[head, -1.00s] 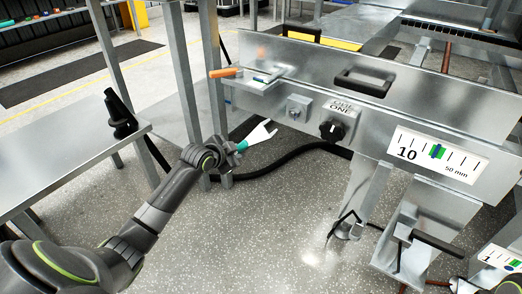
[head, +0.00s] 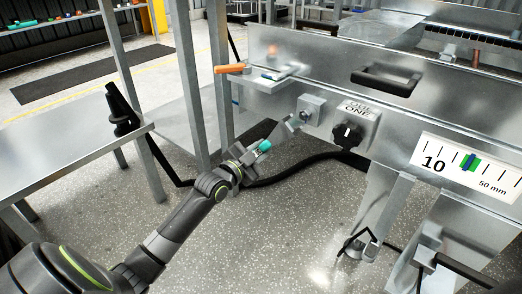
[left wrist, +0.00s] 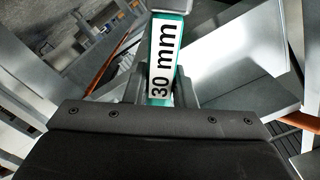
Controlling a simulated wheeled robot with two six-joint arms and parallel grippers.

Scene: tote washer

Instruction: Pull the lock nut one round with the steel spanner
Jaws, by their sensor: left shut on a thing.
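My left gripper (head: 258,151) is shut on the steel spanner (head: 285,131), around its teal handle. The spanner's pale steel end points up and right. It reaches the lock nut (head: 305,116) on its square plate on the machine front; I cannot tell whether its jaws are around the nut. In the left wrist view the handle (left wrist: 164,62) stands between the fingers and bears a "30 mm" label. The spanner's far end is hidden there. My right gripper is not in view.
A black knob (head: 347,134) sits just right of the nut. A small shelf (head: 262,83) with an orange-handled tool (head: 230,68) juts out above left. A scale panel (head: 465,165) reads 10. A steel table (head: 70,150) stands left; a black hose runs below.

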